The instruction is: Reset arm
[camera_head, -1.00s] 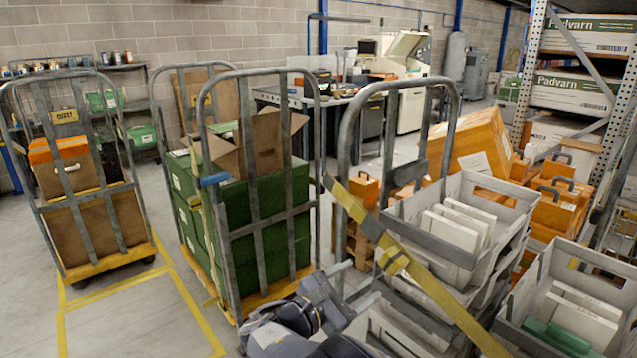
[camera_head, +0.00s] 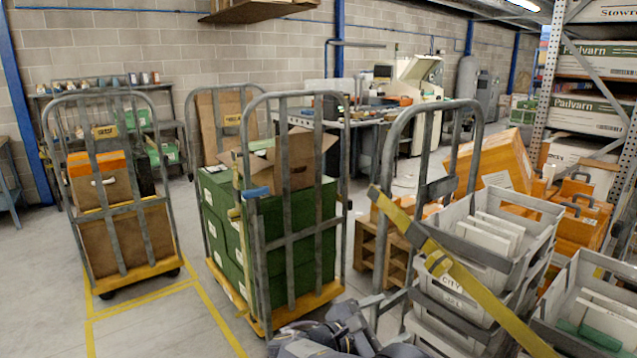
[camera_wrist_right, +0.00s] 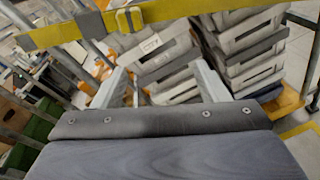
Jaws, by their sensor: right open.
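My right gripper (camera_head: 362,308) shows at the bottom centre of the head view, cut off by the lower edge. In the right wrist view its two pale fingers (camera_wrist_right: 160,88) stand apart with nothing between them. It is in front of a roll cage of stacked grey totes (camera_head: 470,285), with a yellow strap (camera_head: 470,285) slanting across. In the wrist view the strap (camera_wrist_right: 170,12) crosses above the fingertips, and the totes (camera_wrist_right: 155,55) are beyond. I cannot tell whether the gripper touches anything. My left gripper is not in view.
A roll cage with green boxes (camera_head: 290,245) stands left of my right gripper. Another cage with brown boxes (camera_head: 125,240) is further left. A grey tote (camera_head: 590,305) is at the lower right. Bare floor (camera_head: 45,290) lies at the left.

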